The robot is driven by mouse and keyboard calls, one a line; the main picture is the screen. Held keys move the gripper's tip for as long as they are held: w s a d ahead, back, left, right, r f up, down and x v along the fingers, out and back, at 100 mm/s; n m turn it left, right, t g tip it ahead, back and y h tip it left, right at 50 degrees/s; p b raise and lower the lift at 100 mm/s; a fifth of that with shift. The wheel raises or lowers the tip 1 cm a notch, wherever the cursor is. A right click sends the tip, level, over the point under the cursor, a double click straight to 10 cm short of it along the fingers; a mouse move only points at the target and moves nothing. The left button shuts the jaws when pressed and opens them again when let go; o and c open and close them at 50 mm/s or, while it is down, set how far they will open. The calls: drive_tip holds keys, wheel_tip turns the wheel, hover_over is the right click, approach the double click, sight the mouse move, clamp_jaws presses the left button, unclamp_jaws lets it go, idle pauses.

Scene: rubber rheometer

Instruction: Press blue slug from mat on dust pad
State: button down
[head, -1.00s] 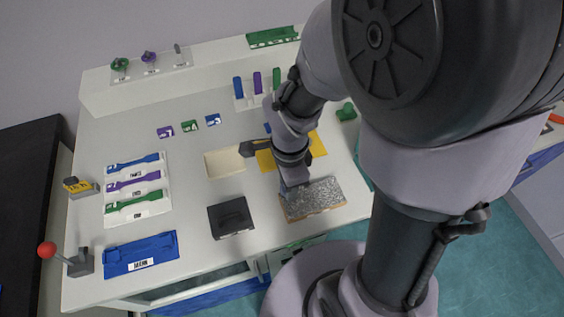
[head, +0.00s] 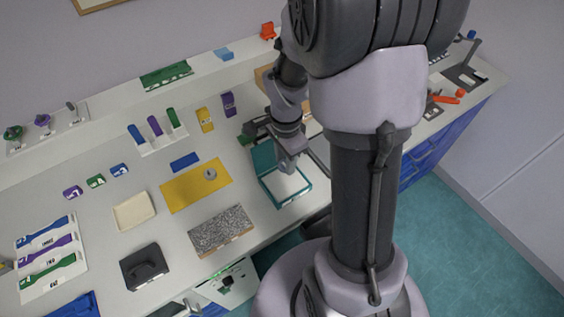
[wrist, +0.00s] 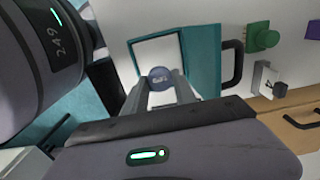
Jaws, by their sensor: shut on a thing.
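My gripper (wrist: 160,88) is shut on a blue slug (wrist: 159,75), a small round piece with a printed mark, at its fingertips in the wrist view. In the head view my gripper (head: 289,168) is over the teal tray; the slug cannot be made out there. The white pad (head: 289,187) lies inside the teal tray (head: 263,158). In the wrist view the white pad (wrist: 149,51) is behind the slug; whether they touch I cannot tell. The yellow mat (head: 183,196) lies to the left, with a small grey round piece (head: 210,174) on it.
A speckled grey slab (head: 221,230), a black block (head: 143,266) and a cream tray (head: 134,211) lie left of the teal tray. A blue bar (head: 185,161) lies behind the mat. A dark handle (wrist: 233,63) stands close by the teal tray in the wrist view.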

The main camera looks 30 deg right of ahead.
sight(285, 182)
drive_tip(key=shift+f, duration=0.15)
wheel_tip(285, 182, down, 6)
drive_tip(key=b, duration=0.5)
drive_tip(key=shift+b, duration=0.4)
drive_tip(key=shift+f+b, duration=0.45)
drive_tip(key=shift+b, duration=0.1)
idle(1.7)
wheel_tip(285, 182, up, 7)
drive_tip(key=p, duration=0.5)
drive_tip(key=shift+r+p, duration=0.15)
drive_tip(key=shift+p, duration=0.15)
